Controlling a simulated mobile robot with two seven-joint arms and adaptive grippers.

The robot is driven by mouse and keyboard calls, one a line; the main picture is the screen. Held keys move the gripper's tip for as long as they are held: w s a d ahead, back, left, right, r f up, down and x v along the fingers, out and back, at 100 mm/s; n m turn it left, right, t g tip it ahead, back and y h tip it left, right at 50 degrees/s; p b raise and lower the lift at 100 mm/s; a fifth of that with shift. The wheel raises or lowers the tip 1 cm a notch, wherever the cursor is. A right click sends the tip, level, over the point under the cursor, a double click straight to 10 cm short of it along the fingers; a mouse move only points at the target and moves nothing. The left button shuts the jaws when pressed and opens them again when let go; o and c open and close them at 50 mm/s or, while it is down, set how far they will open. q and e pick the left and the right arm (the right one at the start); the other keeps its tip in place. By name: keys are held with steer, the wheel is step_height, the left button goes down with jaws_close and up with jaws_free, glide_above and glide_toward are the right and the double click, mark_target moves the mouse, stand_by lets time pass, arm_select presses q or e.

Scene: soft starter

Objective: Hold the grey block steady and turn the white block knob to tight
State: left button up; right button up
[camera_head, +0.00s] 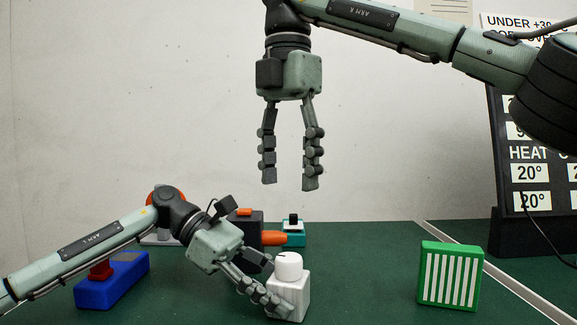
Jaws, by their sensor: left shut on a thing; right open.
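A pale, whitish-grey block (299,291) stands upright on the green table at the lower middle. A round white knob (289,267) sits on its top, with a short dark mark on its upper face. My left gripper (278,288) comes in from the left and is shut on the body of this block, below the knob. One finger crosses the block's lower front; the other is partly hidden behind it. My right gripper (290,185) hangs well above the knob, pointing down, open and empty. I see no separate darker grey block as a distinct task piece.
A blue block (112,282) with a red top lies under my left arm. A dark device with an orange part (272,238) and a teal block (294,238) stand behind the pale block. A green striped block (450,275) stands right. The table between is clear.

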arm_select(q)
steer(key=shift+f, duration=0.1)
stand_by(0.3)
steer(key=o, duration=0.9)
steer(key=shift+o, duration=0.2)
